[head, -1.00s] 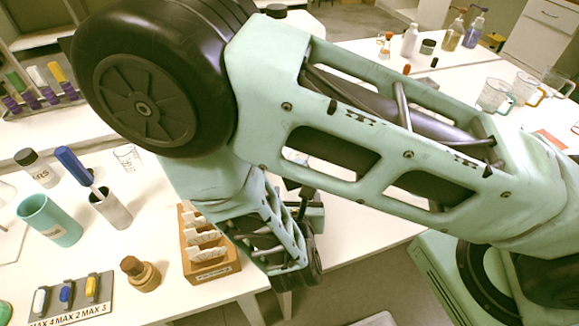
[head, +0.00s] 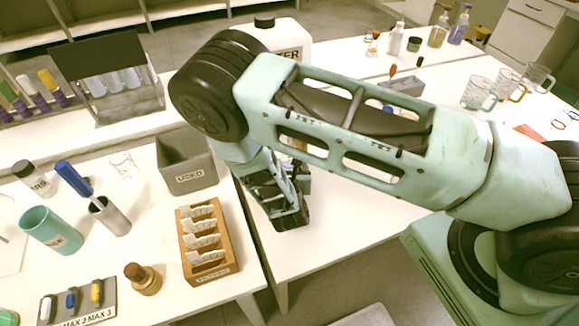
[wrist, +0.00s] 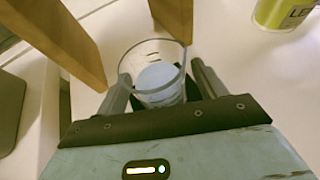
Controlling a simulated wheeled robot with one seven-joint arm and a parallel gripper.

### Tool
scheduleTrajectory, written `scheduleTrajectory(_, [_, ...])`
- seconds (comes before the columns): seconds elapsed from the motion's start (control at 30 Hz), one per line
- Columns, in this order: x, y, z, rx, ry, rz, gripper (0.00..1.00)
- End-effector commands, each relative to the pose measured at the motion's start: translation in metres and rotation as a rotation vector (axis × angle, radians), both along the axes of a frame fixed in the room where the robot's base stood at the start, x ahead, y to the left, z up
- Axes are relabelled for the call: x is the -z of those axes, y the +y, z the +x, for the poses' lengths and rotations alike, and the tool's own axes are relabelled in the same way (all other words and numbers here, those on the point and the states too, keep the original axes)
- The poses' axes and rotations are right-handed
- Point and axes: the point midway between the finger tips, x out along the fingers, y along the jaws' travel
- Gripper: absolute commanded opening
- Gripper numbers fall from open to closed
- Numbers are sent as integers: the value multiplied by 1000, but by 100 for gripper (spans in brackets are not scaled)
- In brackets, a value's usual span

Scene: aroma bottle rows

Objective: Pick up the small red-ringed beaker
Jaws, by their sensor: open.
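A small clear glass beaker (wrist: 141,88) with dark markings stands in the middle of the wrist view. It looks pale blue inside, and I see no red ring on it. My gripper (wrist: 161,72) is open, with one finger on either side of this beaker. I cannot tell whether the fingers touch it. In the head view my gripper (head: 289,212) points down by the edge of the white table, and my arm hides the beaker there. Another small clear beaker (head: 122,164) stands on the left table, with no ring colour readable.
A yellow-green labelled container (wrist: 285,12) is at upper right. In the head view a grey bin (head: 187,180) and a wooden card box (head: 228,262) stand left of my gripper. Handled glasses (head: 480,93) are far right.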

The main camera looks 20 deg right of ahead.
Motion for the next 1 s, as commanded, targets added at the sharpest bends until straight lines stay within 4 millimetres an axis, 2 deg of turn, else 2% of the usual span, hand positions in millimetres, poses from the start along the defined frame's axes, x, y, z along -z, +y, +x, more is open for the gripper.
scheduleTrajectory(0.1, [3,-3,7,1,0,-1,70])
scheduleTrajectory(0.3, [4,-3,7,-1,1,-2,70])
scheduleTrajectory(0.33, [4,-3,7,0,0,-1,67])
scheduleTrajectory(0.5, [4,-3,7,0,0,-1,20])
scheduleTrajectory(0.83, [2,-3,7,0,-1,-1,19])
scheduleTrajectory(1.0, [-5,-3,8,0,-1,0,19])
